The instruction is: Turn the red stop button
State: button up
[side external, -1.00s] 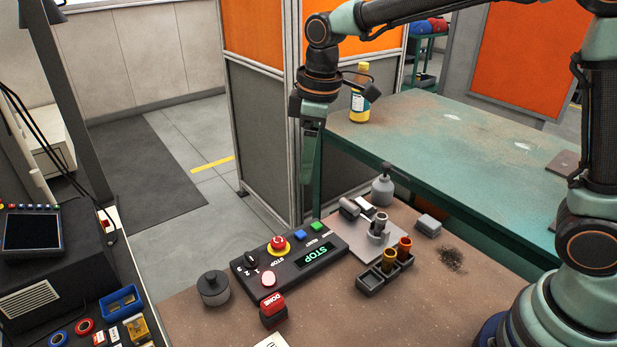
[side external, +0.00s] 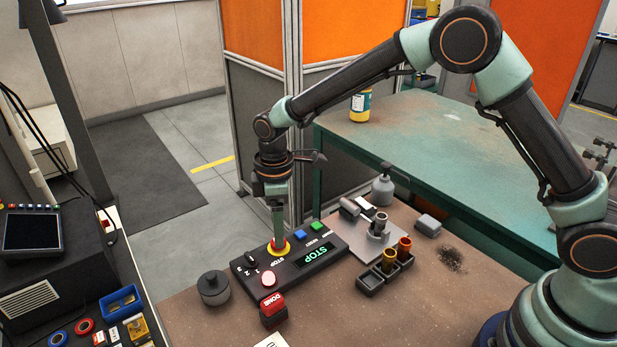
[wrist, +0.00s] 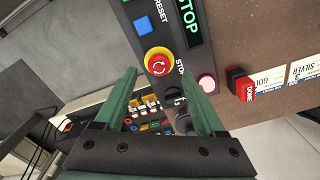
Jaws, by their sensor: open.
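The red stop button (wrist: 159,65) sits on a yellow ring on the black control panel (side external: 322,262). In the side view the red stop button (side external: 279,243) is mostly hidden behind my gripper, with the yellow ring showing around it. My gripper (side external: 278,236) points down just above or at the button. In the wrist view my gripper (wrist: 160,85) has its two green fingers apart, one on each side of the lower part of the button, with nothing between them. I cannot tell whether the fingers touch it.
The panel also carries a blue button (side external: 300,234), a green button (side external: 316,226), a knob (side external: 251,259) and a pale pink button (side external: 269,279). A red DONE block (side external: 273,309) and a dark round pot (side external: 214,288) stand nearby. A holder with cylinders (side external: 371,285) is to the right.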

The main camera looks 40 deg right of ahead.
jog(key=shift+f, duration=1.75)
grip_shut()
jog(key=shift+m, duration=3.5)
